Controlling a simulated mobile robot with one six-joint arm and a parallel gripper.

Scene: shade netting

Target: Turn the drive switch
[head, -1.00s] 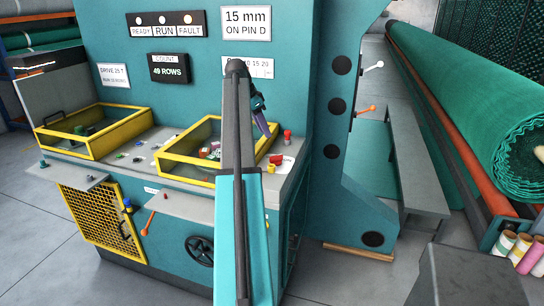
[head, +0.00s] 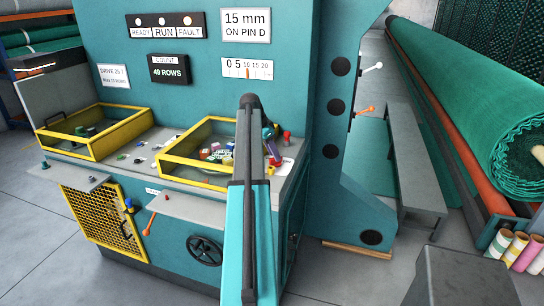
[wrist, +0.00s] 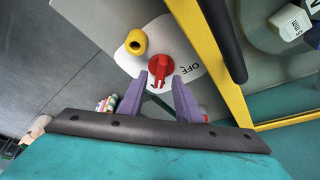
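The drive switch (wrist: 160,68) is a red rotary knob on a white plate (wrist: 196,54) marked OFF. The OFF mark is beside the knob, to its right in the wrist view. My gripper (wrist: 167,80) has two purple fingers, apart, with their tips close to the knob's near side. Nothing is held between them. I cannot tell whether a tip touches the knob. In the head view my gripper (head: 270,146) is low over the right end of the console, and my arm hides part of the plate (head: 287,164).
A red mushroom button (head: 287,136) stands behind the gripper.

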